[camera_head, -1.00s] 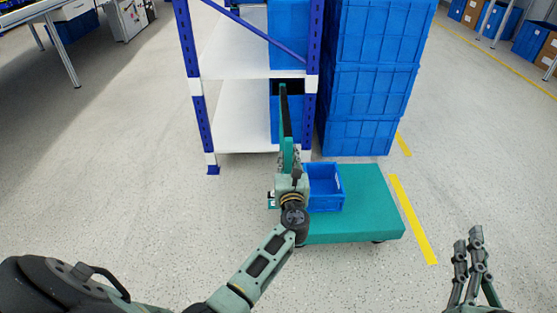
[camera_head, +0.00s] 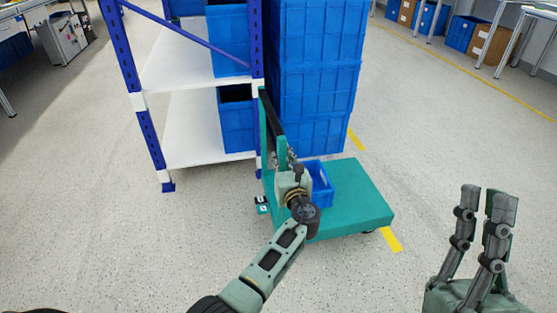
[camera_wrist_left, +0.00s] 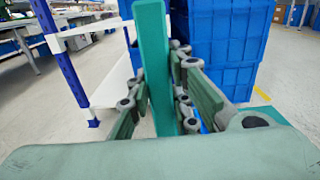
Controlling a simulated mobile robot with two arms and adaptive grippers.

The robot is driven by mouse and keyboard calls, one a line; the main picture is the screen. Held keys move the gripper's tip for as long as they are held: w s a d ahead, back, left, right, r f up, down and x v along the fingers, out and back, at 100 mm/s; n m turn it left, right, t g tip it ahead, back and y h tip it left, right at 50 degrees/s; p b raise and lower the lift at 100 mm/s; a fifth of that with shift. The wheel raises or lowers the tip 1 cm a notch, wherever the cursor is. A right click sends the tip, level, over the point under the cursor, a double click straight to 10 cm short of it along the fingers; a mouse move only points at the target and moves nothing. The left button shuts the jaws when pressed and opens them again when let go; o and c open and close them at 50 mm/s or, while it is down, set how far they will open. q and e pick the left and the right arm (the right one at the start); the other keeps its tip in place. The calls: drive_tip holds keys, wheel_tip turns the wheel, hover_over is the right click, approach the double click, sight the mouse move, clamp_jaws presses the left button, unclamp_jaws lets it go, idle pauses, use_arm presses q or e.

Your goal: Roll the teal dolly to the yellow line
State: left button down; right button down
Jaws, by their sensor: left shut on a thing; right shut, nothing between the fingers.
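The teal dolly (camera_head: 350,205) stands on the floor, with a flat deck and an upright handle (camera_head: 268,130) at its left end. A small blue crate (camera_head: 321,184) sits on the deck beside the handle. The yellow line (camera_head: 391,241) shows in front of the dolly's right part and again behind it (camera_head: 355,140); the deck hides the stretch between. My left gripper (camera_head: 288,165) is shut on the handle; its fingers stand either side of the teal upright (camera_wrist_left: 154,70) in the left wrist view. My right gripper (camera_head: 486,200) is shut and empty, right of the dolly.
A blue and white shelf rack (camera_head: 180,135) stands behind and left of the dolly. Tall stacked blue crates (camera_head: 312,90) stand close behind it. Open floor lies to the right (camera_head: 440,130). Tables and boxes (camera_head: 490,45) are far at the back right.

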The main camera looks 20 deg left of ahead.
use_arm(q)
drive_tip(key=shift+d, duration=0.25)
drive_tip(key=c, duration=1.6)
unclamp_jaws()
drive_tip(key=shift+w+d, duration=0.1)
drive_tip(key=shift+w, duration=0.05)
drive_tip(key=shift+s+d+f, duration=0.1)
drive_tip(key=shift+s, duration=0.25)
drive_tip(key=v, duration=0.6)
drive_tip(key=shift+s+d, duration=0.2)
drive_tip(key=shift+s, duration=0.15)
